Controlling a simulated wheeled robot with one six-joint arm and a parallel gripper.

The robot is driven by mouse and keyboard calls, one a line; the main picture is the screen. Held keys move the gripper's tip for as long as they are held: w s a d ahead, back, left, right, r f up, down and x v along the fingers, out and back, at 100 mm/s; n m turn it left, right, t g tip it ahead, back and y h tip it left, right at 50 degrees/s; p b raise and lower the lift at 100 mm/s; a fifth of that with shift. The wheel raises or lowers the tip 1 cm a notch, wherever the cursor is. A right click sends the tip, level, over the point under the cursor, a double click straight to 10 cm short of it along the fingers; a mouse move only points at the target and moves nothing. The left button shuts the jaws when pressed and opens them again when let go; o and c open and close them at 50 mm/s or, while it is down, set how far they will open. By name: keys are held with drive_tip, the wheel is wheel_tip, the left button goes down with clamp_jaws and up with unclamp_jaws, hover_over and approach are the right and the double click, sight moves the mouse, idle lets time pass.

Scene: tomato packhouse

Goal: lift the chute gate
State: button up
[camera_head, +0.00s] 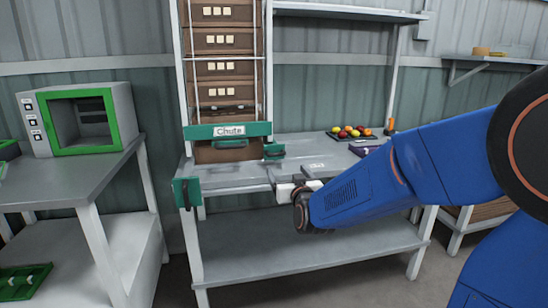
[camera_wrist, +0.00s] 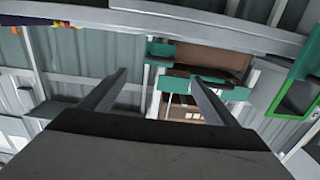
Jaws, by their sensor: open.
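The chute (camera_head: 263,60) is a tall frame on the back of the bench, stacked with brown boxes bearing pale labels. A green crossbar marked "Chute" (camera_head: 228,131) crosses its lower end. In the wrist view the green crossbar (camera_wrist: 205,89) appears upside down, beyond the right finger. My gripper (camera_head: 284,187) is at the bench's front edge, right of and nearer than the chute. In the wrist view its fingers (camera_wrist: 158,78) are wide apart and empty, not touching the handle.
A small green block (camera_head: 274,152) sits right of the chute. A green panel (camera_head: 187,193) hangs at the bench's front left. A tray of colourful produce (camera_head: 352,136) stands farther right. A green-framed box (camera_head: 84,118) stands on the left table. The lower shelf is clear.

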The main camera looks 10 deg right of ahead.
sight(277, 155)
drive_tip(key=w, duration=1.6)
drive_tip(key=shift+w, duration=0.25)
drive_tip(key=c, duration=1.5)
wheel_tip(277, 155, up, 11)
drive_tip(key=shift+r, duration=0.1)
drive_tip(key=o, duration=1.5)
